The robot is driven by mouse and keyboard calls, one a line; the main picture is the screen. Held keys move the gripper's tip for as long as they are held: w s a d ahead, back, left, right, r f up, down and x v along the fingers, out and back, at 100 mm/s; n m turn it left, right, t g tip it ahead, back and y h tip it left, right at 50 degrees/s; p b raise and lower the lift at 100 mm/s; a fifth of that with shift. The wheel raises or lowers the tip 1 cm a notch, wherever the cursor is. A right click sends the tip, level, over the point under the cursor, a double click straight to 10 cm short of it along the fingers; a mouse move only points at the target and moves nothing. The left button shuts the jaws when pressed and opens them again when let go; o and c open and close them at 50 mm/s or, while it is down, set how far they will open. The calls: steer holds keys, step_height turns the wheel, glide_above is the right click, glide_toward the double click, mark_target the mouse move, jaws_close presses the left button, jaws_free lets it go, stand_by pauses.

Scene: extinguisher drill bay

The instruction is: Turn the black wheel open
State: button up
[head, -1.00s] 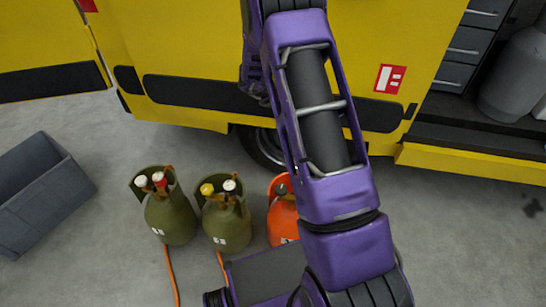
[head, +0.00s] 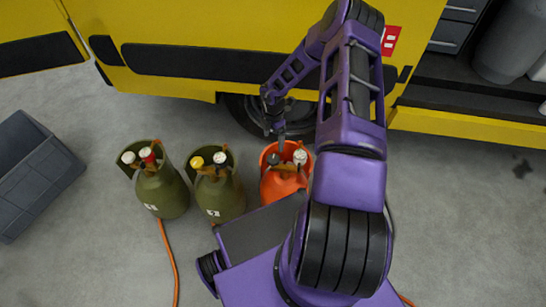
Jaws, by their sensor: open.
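The black wheel (head: 273,159) sits on top of the orange cylinder (head: 283,183), left of a white wheel (head: 300,157) on the same cylinder. The cylinder's orange collar curves around behind both wheels. My gripper (head: 276,137) points down, open and empty, just above and behind the black wheel. It looks apart from the wheel, though the exact gap is hard to tell. The lower right of the orange cylinder is hidden behind my own body.
A grey crate (head: 38,185) lies far left. The yellow van (head: 200,25) and its tyre (head: 243,112) are close behind.

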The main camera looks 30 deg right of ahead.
mark_target(273, 158)
step_height(273, 158, down, 12)
steer(key=shift+r+b, duration=0.1)
steer(key=shift+b, duration=0.75)
steer(key=shift+c, duration=0.2)
steer(key=c, duration=1.3)
steer(key=shift+c, duration=0.2)
